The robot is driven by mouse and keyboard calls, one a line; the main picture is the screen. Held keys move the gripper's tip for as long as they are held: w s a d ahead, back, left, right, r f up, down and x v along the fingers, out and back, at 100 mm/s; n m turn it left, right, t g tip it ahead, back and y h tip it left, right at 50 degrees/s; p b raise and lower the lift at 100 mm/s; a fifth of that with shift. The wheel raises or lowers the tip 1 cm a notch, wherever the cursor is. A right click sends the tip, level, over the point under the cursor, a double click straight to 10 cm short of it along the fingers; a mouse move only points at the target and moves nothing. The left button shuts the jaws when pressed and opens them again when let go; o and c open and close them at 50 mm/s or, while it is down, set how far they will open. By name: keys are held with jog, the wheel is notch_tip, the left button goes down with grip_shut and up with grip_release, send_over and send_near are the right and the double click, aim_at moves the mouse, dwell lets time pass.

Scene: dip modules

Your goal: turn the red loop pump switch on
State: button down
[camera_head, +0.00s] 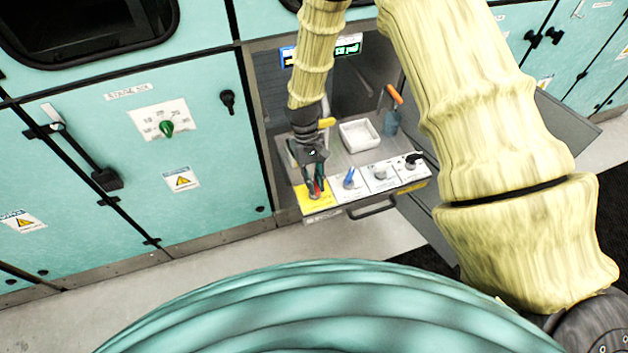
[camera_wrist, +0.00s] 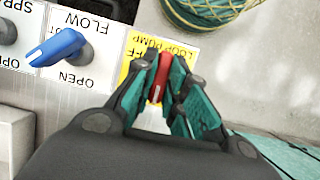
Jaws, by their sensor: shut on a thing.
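The red loop pump switch (camera_wrist: 158,76) is a red handle on a yellow plate (camera_wrist: 128,62) lettered "LOOP PUMP", with part of the word "OFF" showing. The plate (camera_head: 301,197) is the leftmost on the drawer-like shelf in the head view. My gripper (camera_wrist: 162,82) is shut on the red handle, with a teal-padded finger on each side of it. In the head view, my gripper (camera_head: 315,183) reaches down over the yellow plate. The fingers hide the lower part of the handle and some lettering, so its exact angle is hard to tell.
Beside it are a blue lever (camera_wrist: 58,47) on a plate lettered "FLOW" and "OPEN", a white-plated knob (camera_head: 380,174) and a black knob (camera_head: 413,160). A white tray (camera_head: 360,135) and an orange-handled tool (camera_head: 393,97) stand behind. Grey floor (camera_head: 245,250) lies in front.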

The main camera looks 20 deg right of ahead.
jog(key=c, duration=1.4)
grip_release()
jog(key=shift+c, duration=0.2)
jog(key=v, duration=1.2)
